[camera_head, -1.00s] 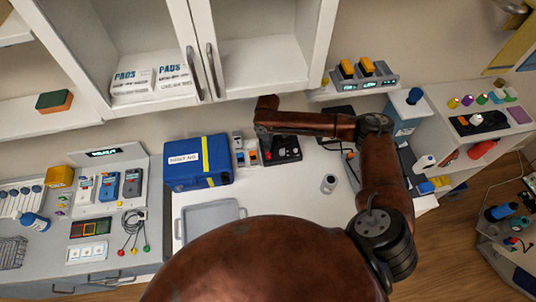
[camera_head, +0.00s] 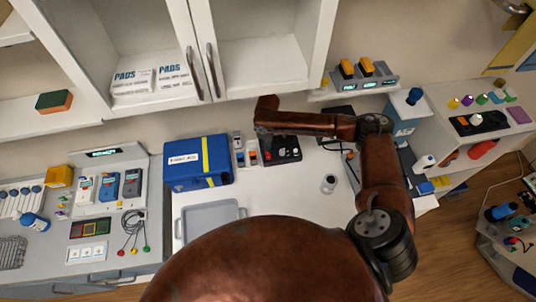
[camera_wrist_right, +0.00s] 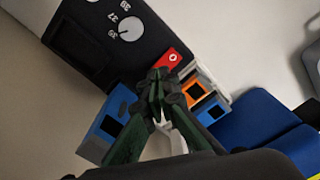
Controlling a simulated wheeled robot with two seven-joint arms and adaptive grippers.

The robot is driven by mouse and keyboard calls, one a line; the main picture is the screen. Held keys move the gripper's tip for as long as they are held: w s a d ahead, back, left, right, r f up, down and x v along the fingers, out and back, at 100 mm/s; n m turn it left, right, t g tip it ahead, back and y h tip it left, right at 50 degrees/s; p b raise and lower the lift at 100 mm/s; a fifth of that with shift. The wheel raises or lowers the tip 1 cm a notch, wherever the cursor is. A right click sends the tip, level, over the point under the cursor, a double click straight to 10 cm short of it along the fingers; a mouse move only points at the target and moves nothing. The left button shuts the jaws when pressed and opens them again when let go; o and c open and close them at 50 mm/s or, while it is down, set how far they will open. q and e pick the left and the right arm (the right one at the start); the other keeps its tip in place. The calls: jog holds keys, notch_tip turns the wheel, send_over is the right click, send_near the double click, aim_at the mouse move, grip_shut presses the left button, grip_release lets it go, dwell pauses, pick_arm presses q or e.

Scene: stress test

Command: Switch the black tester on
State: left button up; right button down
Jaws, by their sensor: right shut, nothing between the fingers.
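The black tester (camera_head: 283,157) stands at the back of the white worktop, partly under my right arm in the head view. In the right wrist view its black face (camera_wrist_right: 98,38) carries a white dial (camera_wrist_right: 130,28) with numbers. A red switch (camera_wrist_right: 173,59) with a white round mark sits at its edge. My right gripper (camera_wrist_right: 160,80) is shut and empty, its fingertips right by the red switch and overlapping its near edge in the picture. I cannot tell whether they touch it. In the head view my arm hides the fingers. My left gripper is not in view.
A blue case (camera_head: 198,165) with a yellow stripe stands left of the tester. Small orange and blue devices (camera_wrist_right: 207,103) sit between them.

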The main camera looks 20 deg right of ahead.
jog(key=shift+f, duration=0.2)
jog(key=shift+f, duration=0.95)
dwell(0.5)
notch_tip(320, 180, up, 7)
jog(key=p, duration=0.7)
jog(key=shift+r+p, duration=0.1)
jog(key=shift+p, duration=0.25)
dwell(0.5)
